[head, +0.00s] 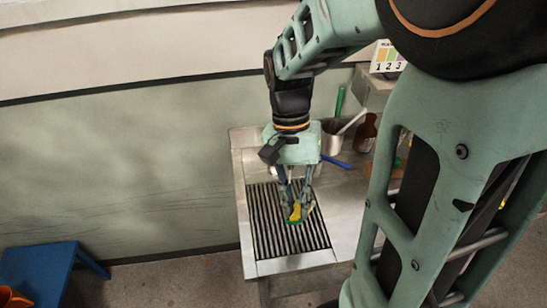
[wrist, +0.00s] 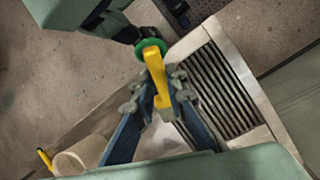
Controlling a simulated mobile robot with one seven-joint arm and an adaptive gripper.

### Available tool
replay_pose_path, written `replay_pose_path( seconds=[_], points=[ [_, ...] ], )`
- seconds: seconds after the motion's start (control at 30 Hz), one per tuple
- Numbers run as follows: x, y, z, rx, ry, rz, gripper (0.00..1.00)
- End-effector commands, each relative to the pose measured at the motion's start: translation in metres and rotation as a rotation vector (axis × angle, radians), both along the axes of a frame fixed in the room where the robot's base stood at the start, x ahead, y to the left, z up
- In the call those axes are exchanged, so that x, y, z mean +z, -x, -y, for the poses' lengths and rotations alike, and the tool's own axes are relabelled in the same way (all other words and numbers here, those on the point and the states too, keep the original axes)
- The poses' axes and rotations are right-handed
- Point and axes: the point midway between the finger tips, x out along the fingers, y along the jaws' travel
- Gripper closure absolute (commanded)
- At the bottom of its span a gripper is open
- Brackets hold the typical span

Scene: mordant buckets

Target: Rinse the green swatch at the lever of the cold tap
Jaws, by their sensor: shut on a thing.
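My gripper (head: 295,204) is over the slatted drain of a metal counter in the head view. It is shut on a yellow piece (head: 296,212) with green at its lower end. In the wrist view my gripper (wrist: 158,92) has its fingers on both sides of the yellow piece (wrist: 155,65), and a round green part (wrist: 149,43) is at its far end. This green part seems to be the green swatch, but I cannot tell its shape fully. I cannot make out the cold tap or its lever in either view.
The slatted drain (head: 262,217) sits in the metal counter (head: 243,187). A metal cup (head: 331,139) holding sticks, a brown bottle (head: 366,134) and a numbered card (head: 385,59) are behind. A blue stool (head: 40,268) stands at the left. My arm hides the counter's right side.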

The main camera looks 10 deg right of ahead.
Motion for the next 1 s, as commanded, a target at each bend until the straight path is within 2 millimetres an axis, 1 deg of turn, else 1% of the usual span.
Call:
replay_pose_path(
  seconds=[0.7,0.83,1.0],
  points=[
    [0.026,0.052,0.042,-0.002,0.001,0.002,1.00],
    [0.029,0.056,0.046,-0.001,0.000,0.006,1.00],
    [0.029,0.057,0.046,0.002,0.000,0.006,1.00]
  ],
)
